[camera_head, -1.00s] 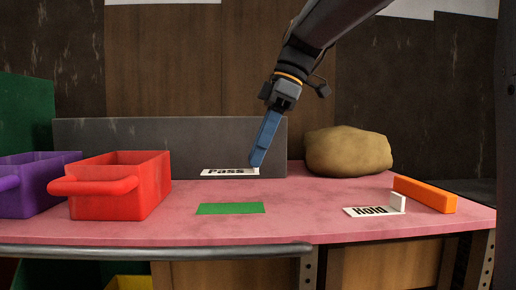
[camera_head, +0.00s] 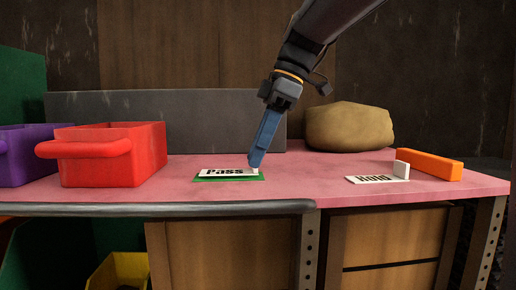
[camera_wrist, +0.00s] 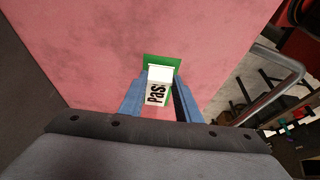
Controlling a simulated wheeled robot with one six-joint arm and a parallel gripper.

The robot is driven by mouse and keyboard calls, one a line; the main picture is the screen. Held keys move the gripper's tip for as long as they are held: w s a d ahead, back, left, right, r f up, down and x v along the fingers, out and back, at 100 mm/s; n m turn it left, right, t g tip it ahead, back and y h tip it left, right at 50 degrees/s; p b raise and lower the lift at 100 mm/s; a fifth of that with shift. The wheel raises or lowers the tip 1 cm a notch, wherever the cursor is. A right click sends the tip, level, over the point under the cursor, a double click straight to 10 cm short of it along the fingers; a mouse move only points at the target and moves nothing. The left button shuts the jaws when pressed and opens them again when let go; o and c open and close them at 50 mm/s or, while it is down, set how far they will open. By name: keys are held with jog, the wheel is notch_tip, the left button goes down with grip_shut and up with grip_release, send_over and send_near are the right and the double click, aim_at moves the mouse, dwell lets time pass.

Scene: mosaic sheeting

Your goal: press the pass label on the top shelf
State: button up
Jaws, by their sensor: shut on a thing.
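The white Pass label (camera_head: 226,172) is a flat card with black letters, and it also shows in the wrist view (camera_wrist: 157,92). My gripper (camera_head: 255,164) has blue fingers and is shut on the label at its right end in the head view. The label lies over a green patch (camera_head: 200,179) on the pink shelf top (camera_head: 300,180). Green shows along the label's front edge and, in the wrist view, beyond it (camera_wrist: 150,60). I cannot tell if the label touches the patch or hovers just above it.
A red bin (camera_head: 115,160) and a purple bin (camera_head: 20,160) stand at left. At right are a Hold label (camera_head: 374,179) with a white block, an orange bar (camera_head: 430,164) and a tan lumpy sack (camera_head: 350,127). A grey panel (camera_head: 180,112) stands behind.

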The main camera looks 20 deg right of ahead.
jog(key=shift+f, duration=0.2)
dwell(0.5)
jog(key=o, duration=1.3)
jog(key=shift+c, duration=0.2)
jog(key=shift+r, duration=0.15)
jog(key=b+v, duration=0.1)
jog(key=v, duration=0.6)
jog(key=shift+r+b, duration=0.3)
jog(key=shift+b, duration=0.05)
jog(key=shift+d, duration=0.15)
